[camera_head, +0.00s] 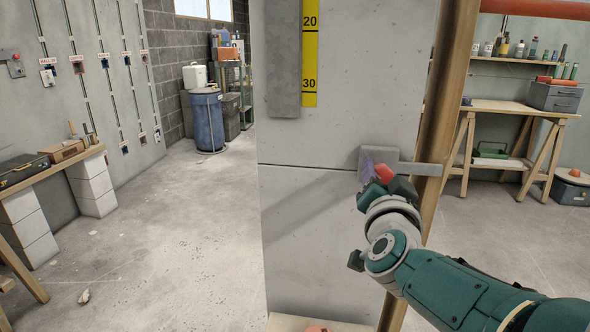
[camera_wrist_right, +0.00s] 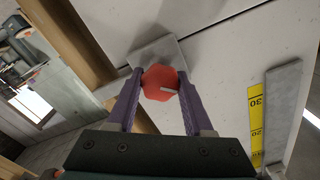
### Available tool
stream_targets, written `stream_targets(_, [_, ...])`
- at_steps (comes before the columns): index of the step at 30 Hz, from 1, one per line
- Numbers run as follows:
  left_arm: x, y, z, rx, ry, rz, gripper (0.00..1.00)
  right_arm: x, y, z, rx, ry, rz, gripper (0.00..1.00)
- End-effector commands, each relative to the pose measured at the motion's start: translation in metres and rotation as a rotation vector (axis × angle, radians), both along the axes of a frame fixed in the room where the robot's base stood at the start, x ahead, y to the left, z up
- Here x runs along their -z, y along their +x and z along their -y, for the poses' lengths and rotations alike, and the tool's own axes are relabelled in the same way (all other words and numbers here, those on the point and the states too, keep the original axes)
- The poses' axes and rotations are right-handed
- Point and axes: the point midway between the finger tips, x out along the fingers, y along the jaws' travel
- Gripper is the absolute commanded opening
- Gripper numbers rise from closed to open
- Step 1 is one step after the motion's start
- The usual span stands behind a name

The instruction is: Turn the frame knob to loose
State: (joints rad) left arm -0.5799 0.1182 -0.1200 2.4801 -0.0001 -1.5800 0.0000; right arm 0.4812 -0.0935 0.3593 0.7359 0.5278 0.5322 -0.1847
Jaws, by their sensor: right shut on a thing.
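The red frame knob (camera_head: 384,172) sits on a grey metal bracket (camera_head: 420,167) that reaches from the concrete panel to the wooden post. In the head view the gripper partly hides the knob. My left gripper is in neither view.
A concrete panel (camera_head: 340,230) stands right in front, with a grey bar (camera_head: 284,60) and a yellow scale (camera_head: 310,55) on it. A wooden post (camera_head: 445,90) runs along its right side. Benches stand at left and far right. The floor (camera_head: 180,240) left of the panel is mostly clear.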

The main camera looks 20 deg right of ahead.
Motion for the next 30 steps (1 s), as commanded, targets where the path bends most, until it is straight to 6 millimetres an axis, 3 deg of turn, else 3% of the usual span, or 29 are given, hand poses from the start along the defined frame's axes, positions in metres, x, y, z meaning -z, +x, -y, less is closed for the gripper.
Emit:
stream_targets(8, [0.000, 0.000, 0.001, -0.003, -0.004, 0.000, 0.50, 0.000, 0.000, 0.000, 0.001, 0.000, 0.001, 0.00])
stream_targets(9, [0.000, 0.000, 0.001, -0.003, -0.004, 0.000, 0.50, 0.000, 0.000, 0.000, 0.001, 0.000, 0.001, 0.55])
stream_targets(16, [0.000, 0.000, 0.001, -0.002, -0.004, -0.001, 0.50, 0.000, 0.000, 0.000, 0.001, 0.000, 0.001, 0.81])
stream_targets(25, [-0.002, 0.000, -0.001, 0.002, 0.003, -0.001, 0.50, -0.001, -0.002, -0.001, 0.000, 0.001, 0.001, 0.82])
stream_targets(30, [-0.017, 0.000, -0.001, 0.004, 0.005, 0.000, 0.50, -0.003, -0.021, -0.013, 0.001, 0.003, -0.001, 0.82])
